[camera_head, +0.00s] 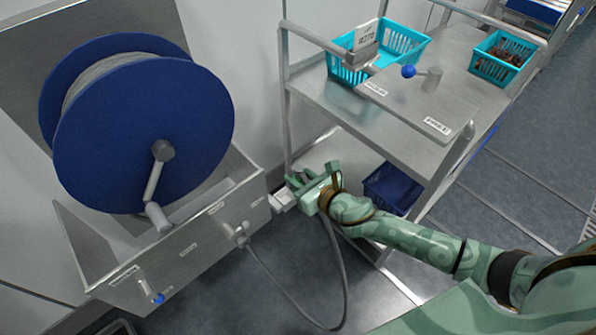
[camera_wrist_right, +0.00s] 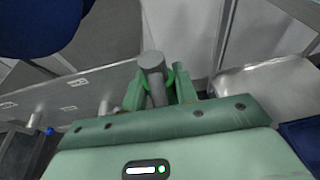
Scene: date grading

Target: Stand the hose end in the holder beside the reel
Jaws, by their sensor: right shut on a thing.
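My right gripper (camera_head: 299,183) is shut on the hose end, just right of the reel's metal box. In the right wrist view the hose end (camera_wrist_right: 152,66) is a grey round head on a narrower stem, between the green fingers of the right gripper (camera_wrist_right: 158,90). The grey hose (camera_head: 343,272) hangs from the gripper in a loop back to a fitting on the box front. A pale grey block (camera_head: 283,200), seemingly the holder, is at the box's right end, close by the fingers. Whether the hose end touches it is hidden. The blue reel (camera_head: 150,125) stands left. My left gripper is not in view.
The metal box (camera_head: 205,242) under the reel carries a blue-knobbed valve (camera_head: 158,298). A steel trolley (camera_head: 350,110) with turquoise baskets (camera_head: 400,45) stands right of the gripper, a dark blue bin (camera_head: 390,188) below. Open floor lies in front.

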